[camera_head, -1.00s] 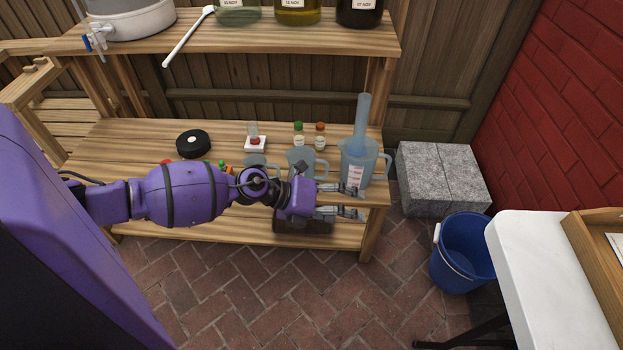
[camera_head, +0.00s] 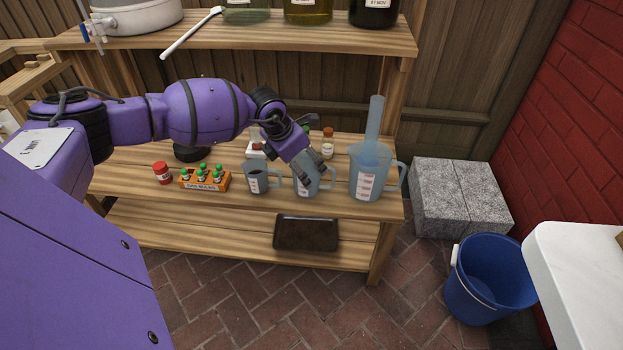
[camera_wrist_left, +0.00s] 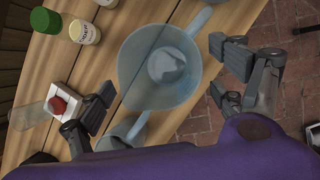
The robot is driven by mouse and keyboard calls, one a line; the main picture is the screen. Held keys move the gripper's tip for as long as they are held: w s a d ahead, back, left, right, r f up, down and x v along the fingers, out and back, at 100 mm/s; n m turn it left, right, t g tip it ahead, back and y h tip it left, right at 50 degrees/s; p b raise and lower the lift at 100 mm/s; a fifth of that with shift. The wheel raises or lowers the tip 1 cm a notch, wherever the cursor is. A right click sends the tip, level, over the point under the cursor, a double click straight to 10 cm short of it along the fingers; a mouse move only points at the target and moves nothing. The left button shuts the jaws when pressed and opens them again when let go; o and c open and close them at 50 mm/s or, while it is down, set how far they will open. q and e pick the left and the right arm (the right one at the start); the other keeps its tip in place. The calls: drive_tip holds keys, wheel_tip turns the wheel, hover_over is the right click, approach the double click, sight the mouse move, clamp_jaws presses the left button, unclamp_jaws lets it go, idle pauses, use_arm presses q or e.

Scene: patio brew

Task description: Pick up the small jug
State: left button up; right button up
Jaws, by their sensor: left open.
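Three clear measuring jugs stand in a row on the wooden shelf. The small jug (camera_head: 257,182) is the leftmost, with dark contents and a label. A middle-sized jug (camera_head: 312,187) stands in the centre, and a large jug (camera_head: 368,180) with a tall tube in it stands on the right. My left gripper (camera_head: 308,172) is open above the middle jug, pointing down. In the left wrist view that jug (camera_wrist_left: 160,68) lies between the spread fingers (camera_wrist_left: 163,72), and part of the small jug (camera_wrist_left: 118,137) shows below it. I cannot tell whether the fingers touch the jug. My right gripper is out of view.
An orange rack (camera_head: 205,183) of green-capped bottles and a red-capped jar (camera_head: 162,173) stand left of the jugs. A white stand (camera_head: 255,150) and small capped bottles (camera_head: 327,148) stand behind. An upper shelf (camera_head: 240,42) hangs over the back. A blue bucket (camera_head: 490,280) stands at right.

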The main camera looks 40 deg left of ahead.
sight(306, 170)
use_arm(q)
drive_tip(key=b+x, duration=0.1)
drive_tip(key=x, duration=0.3)
drive_tip(key=shift+d+f, duration=0.1)
drive_tip(key=shift+c, duration=0.3)
drive_tip(key=c, duration=1.2)
drive_tip(key=shift+c, duration=0.2)
